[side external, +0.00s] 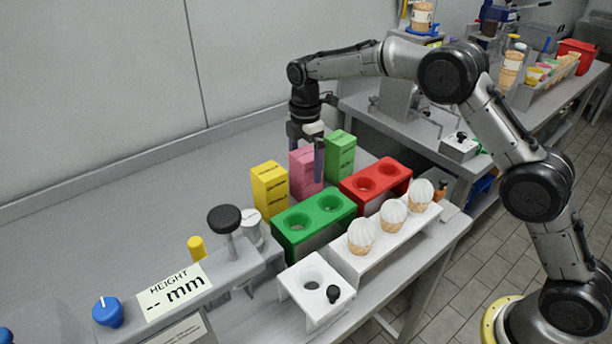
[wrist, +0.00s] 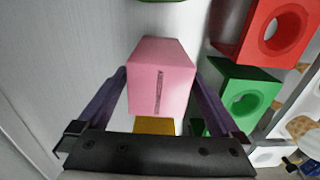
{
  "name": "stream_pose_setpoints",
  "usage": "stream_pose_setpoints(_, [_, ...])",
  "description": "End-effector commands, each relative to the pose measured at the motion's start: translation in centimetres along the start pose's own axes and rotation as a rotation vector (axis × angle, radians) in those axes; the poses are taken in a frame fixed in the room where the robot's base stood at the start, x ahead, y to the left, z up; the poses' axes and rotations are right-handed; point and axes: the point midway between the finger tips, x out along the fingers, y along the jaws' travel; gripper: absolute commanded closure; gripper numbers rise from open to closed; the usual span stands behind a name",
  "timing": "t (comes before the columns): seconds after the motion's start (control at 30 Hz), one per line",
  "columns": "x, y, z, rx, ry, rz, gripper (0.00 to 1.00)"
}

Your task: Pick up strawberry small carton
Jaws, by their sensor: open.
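The pink carton (side external: 301,178), the strawberry one, stands upright on the grey table between a yellow carton (side external: 269,190) and a green carton (side external: 340,158). In the wrist view the pink carton (wrist: 161,80) lies between the two purple fingers of my open gripper (wrist: 160,76). A narrow gap shows on each side near its top. Whether the fingers touch it lower down cannot be told. Part of the yellow carton (wrist: 154,125) shows behind my gripper's bar.
A green two-hole block (side external: 313,222) and a red two-hole block (side external: 376,183) stand close in front of the cartons. A white rack (side external: 388,245) holds cones nearer the edge. The table behind the cartons is clear to the wall.

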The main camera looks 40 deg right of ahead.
Motion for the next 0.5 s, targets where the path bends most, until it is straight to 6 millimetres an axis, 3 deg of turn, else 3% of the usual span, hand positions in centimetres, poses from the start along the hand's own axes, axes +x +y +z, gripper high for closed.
stream_pose_setpoints(0.33, [4.1, 0.1, 0.3, 0.001, 0.000, -0.004, 0.00])
stream_pose_setpoints(0.5, [5.2, 0.1, 0.3, 0.000, 0.000, 0.001, 0.00])
